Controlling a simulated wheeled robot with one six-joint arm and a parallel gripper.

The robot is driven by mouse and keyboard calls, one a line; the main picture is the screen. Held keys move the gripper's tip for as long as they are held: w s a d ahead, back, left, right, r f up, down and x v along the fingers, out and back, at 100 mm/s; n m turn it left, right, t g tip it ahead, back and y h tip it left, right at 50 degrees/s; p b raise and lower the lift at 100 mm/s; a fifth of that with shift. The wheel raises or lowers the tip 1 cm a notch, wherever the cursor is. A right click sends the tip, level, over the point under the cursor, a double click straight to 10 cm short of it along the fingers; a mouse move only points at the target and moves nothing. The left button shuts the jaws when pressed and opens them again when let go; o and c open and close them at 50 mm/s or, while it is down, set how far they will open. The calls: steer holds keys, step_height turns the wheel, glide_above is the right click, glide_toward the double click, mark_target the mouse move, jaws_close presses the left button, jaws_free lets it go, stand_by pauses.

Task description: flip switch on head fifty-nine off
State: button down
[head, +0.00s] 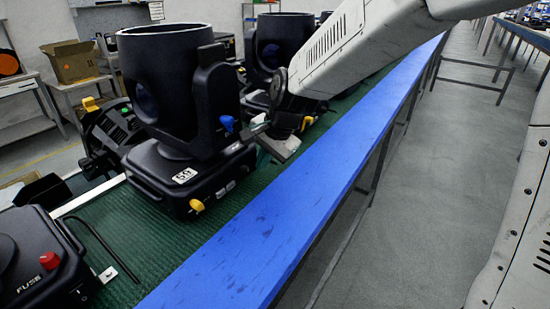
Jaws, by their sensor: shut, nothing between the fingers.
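The moving head labelled 59 (170,110) stands upright on the green mat, left of centre. It has a black barrel, a yoke and a square base with a white "59" label (185,176). A blue knob (228,123) sits on its yoke. A small orange-yellow part (197,205) is on the base's near corner; I cannot tell whether it is the switch, or its position. My gripper (257,129) is shut and empty, just right of the yoke and above the base's right side. Whether it touches the head is unclear.
Another moving head (283,40) stands behind my gripper. A black unit with a red "FUSE" part (49,260) is at lower left, with a bent dark rod (103,248) beside it. A blue edge strip (300,200) borders the green mat (140,235).

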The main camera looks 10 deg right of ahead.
steer(key=shift+a, duration=0.15)
steer(key=shift+r, duration=0.15)
steer(key=shift+r, duration=0.75)
steer(key=shift+s+d, duration=0.15)
steer(key=shift+d, duration=0.2)
steer(key=s+d+r, duration=0.2)
steer(key=s+d, duration=0.1)
steer(key=v, duration=0.8)
steer(key=shift+a+r, duration=0.25)
steer(key=shift+a, duration=0.05)
steer(key=shift+w, duration=0.15)
